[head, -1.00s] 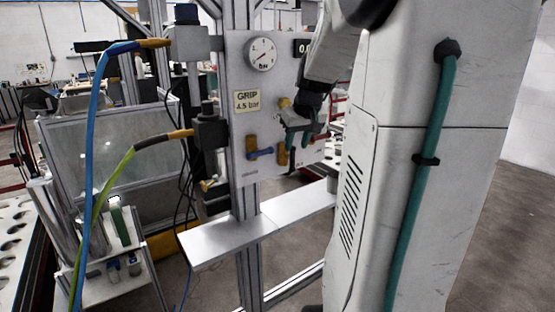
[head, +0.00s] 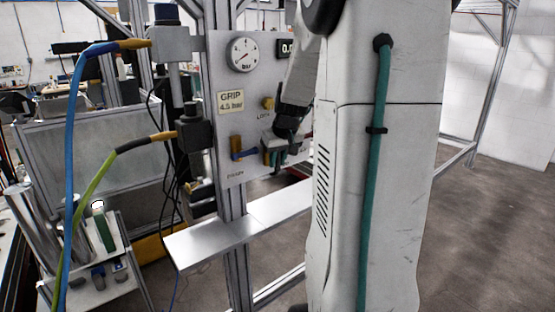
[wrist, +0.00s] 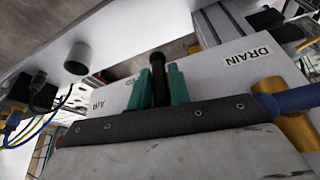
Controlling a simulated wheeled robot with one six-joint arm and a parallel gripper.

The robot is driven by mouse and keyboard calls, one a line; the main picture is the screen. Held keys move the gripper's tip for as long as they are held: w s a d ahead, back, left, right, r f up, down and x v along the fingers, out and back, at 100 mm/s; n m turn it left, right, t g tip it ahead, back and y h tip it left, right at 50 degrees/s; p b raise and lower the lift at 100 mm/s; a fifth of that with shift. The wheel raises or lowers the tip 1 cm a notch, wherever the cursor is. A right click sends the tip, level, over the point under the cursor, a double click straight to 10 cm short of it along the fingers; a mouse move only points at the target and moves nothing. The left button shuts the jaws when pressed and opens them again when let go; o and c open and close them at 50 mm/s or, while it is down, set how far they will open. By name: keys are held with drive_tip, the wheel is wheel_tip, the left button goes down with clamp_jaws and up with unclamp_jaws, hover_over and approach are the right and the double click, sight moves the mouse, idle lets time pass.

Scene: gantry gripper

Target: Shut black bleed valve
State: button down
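My gripper (wrist: 157,88) is at the valve panel (head: 245,110), with its two teal fingers on either side of a black, round-tipped lever (wrist: 158,66). I take this lever for the black bleed valve's handle. It fills most of the gap between the fingers, and I cannot tell if they are pressed on it. In the head view my gripper (head: 274,150) hides this part of the panel, right of a blue-handled valve (head: 242,153). The blue handle (wrist: 293,99) and its brass body also show at the right in the wrist view, near a DRAIN label (wrist: 246,56).
A round gauge (head: 243,55) and a GRIP 4.5 bar label (head: 230,102) are on the panel. A metal shelf (head: 215,243) juts out below. Blue and green hoses (head: 70,150) hang at the left.

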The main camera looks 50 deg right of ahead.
drive_tip(key=shift+y, duration=0.7)
drive_tip(key=c, duration=1.4)
unclamp_jaws()
drive_tip(key=shift+r, duration=0.1)
drive_tip(key=v, duration=0.7)
drive_tip(key=shift+s+r, duration=0.25)
drive_tip(key=shift+s, duration=0.05)
